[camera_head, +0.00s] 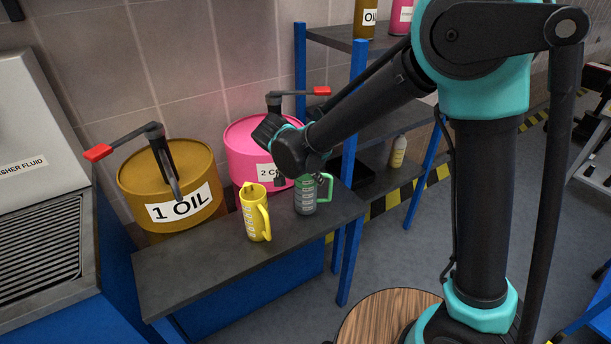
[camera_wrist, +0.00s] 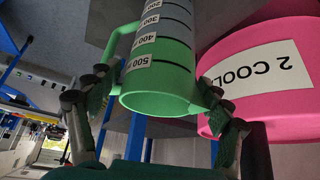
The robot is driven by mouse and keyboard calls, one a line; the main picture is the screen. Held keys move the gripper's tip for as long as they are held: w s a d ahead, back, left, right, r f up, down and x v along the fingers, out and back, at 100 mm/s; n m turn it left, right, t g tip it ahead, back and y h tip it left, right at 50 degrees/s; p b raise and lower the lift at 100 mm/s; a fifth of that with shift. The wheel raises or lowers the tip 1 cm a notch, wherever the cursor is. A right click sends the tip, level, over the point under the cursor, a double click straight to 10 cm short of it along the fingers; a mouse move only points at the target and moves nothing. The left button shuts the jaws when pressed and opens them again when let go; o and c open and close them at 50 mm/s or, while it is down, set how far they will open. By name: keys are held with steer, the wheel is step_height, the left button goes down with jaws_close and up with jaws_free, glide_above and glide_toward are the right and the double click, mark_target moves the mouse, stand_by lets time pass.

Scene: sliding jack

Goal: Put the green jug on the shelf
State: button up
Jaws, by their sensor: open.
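The green jug (camera_head: 306,199) stands upright on the grey bench (camera_head: 195,265), with its green handle to the right and its measuring marks on the side. My gripper (camera_head: 300,178) is at the jug's top, partly hidden by my arm. In the wrist view my gripper (camera_wrist: 160,100) is open, with a finger on each side of the jug's green rim end (camera_wrist: 160,85). I cannot tell whether the fingers touch it. The shelf (camera_head: 335,38), a blue-posted rack with grey boards, stands behind and right, partly hidden by my arm.
A yellow jug (camera_head: 255,213) stands just left of the green jug. A brown oil drum (camera_head: 170,185) and pink drum (camera_head: 245,145), with pump handles, stand behind the bench. Cans (camera_head: 367,18) are on the top board; a bottle (camera_head: 398,152) is lower. A wooden round top (camera_head: 380,315) is in front.

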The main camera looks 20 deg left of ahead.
steer(key=v, duration=1.1)
steer(key=shift+s+r, duration=0.2)
steer(key=shift+r, duration=0.15)
steer(key=shift+s+a, duration=0.1)
steer(key=shift+s, duration=0.05)
